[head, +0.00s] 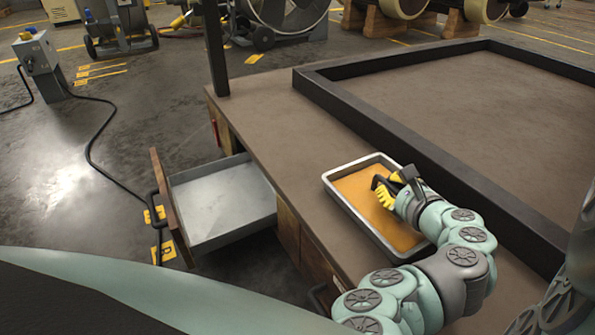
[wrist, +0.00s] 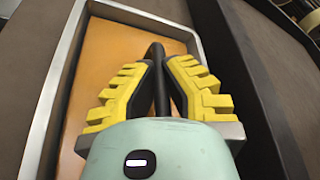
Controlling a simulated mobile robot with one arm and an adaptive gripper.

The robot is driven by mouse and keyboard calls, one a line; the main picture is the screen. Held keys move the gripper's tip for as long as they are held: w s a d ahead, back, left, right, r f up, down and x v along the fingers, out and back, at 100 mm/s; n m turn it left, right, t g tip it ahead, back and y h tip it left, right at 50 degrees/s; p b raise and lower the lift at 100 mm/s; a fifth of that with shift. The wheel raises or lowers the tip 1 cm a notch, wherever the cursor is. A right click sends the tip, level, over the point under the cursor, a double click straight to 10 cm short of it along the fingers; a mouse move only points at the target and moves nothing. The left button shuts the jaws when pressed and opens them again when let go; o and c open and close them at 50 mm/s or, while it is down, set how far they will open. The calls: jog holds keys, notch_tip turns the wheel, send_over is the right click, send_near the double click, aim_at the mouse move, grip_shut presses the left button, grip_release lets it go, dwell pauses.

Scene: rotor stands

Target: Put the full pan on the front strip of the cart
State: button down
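The full pan (head: 336,181) is a grey rectangular tray with a flat orange fill, on the brown strip of the cart (head: 265,120) between the black frame and the edge by the drawer. It looks level; any small gap beneath it cannot be seen. My gripper (head: 380,188) is over the middle of the pan. In the wrist view, the yellow-padded fingers of my gripper (wrist: 160,75) close in on both sides of a dark handle-like bar (wrist: 155,55) above the orange fill. The bar's join to the pan (wrist: 52,85) is hidden.
A raised black frame (head: 390,135) borders the cart top just right of the pan. An open drawer (head: 220,200) sticks out on the left, below the top. A black post (head: 214,50) stands at the far corner. The strip beyond the pan is clear.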

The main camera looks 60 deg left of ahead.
jog(key=shift+d, duration=0.1)
jog(key=c, duration=1.5)
grip_release()
jog(key=shift+d+f, duration=0.1)
jog(key=shift+c, duration=0.2)
jog(key=o, duration=0.4)
jog(key=shift+w, duration=0.1)
jog(key=shift+d+r, duration=0.25)
jog(key=p+v, duration=0.4)
jog(key=v, duration=0.6)
jog(key=shift+d, duration=0.15)
jog(key=shift+s+d+r+p, duration=0.15)
jog(key=shift+s+d+p, duration=0.2)
jog(key=shift+d+p, duration=0.15)
